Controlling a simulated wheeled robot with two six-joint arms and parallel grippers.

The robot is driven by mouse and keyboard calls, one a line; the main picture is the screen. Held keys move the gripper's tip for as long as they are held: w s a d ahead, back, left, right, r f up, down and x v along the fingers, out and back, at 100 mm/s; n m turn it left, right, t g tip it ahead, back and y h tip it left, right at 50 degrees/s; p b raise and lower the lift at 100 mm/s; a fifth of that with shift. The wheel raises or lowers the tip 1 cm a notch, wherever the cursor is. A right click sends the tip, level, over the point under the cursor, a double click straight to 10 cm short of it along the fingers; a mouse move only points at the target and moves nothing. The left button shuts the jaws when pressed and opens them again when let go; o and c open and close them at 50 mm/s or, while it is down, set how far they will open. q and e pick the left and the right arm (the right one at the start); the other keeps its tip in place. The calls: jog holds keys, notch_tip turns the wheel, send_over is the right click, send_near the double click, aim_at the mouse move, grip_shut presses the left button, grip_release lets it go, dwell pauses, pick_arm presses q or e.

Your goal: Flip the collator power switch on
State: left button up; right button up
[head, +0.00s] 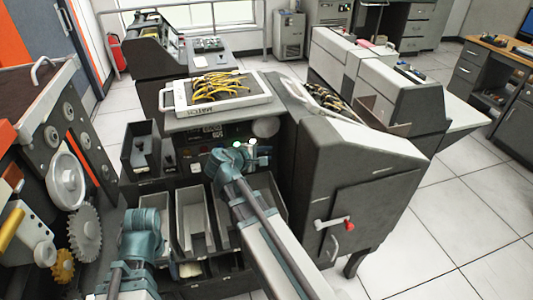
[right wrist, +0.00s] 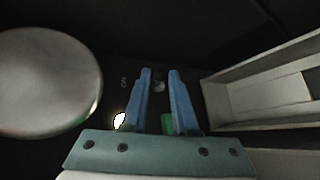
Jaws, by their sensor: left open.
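The collator (head: 345,170) is a dark grey machine in the middle of the head view, with a control panel (head: 196,166) on its near face. In the right wrist view a small grey switch (right wrist: 158,87) shows between my fingertips, beside a sideways "ON" label (right wrist: 123,82). My right gripper (right wrist: 160,75) has two blue fingers apart on either side of the switch; I cannot tell if they touch it. In the head view this gripper (head: 235,152) covers part of the panel. My left gripper (head: 142,216) is open, low at the left, away from the panel.
A lit white lamp (right wrist: 120,120) and a green lamp (right wrist: 168,122) are near the right fingers. A large round grey knob (right wrist: 50,82) is left, a pale bin (right wrist: 270,95) right. Card bins (head: 193,215) stand below the panel. A wired plugboard (head: 180,98) lies on top.

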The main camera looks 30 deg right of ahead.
jog(key=p+v, duration=0.5)
jog(key=v, duration=0.8)
jog(key=shift+a+p, duration=0.2)
jog(key=shift+p, duration=0.2)
jog(key=shift+r, duration=0.1)
jog(key=s+a+f+m+g+y+p, duration=0.1)
jog(key=s+a+f+y, duration=0.2)
jog(key=a, duration=0.3)
jog(key=s+a+f+m+g+y+p, duration=0.1)
jog(key=s+a+f+g+y, duration=0.1)
jog(key=s+a+y, duration=0.2)
jog(key=s+a+f+m+g+y+p, duration=0.1)
jog(key=s+a+f+g+y, duration=0.1)
jog(key=s+a, duration=0.3)
jog(key=a+f+y, duration=0.1)
jog(key=a, duration=0.3)
jog(key=shift+s+f+m, duration=0.25)
jog(key=shift+f+m, duration=0.1)
jog(key=shift+m, duration=0.05)
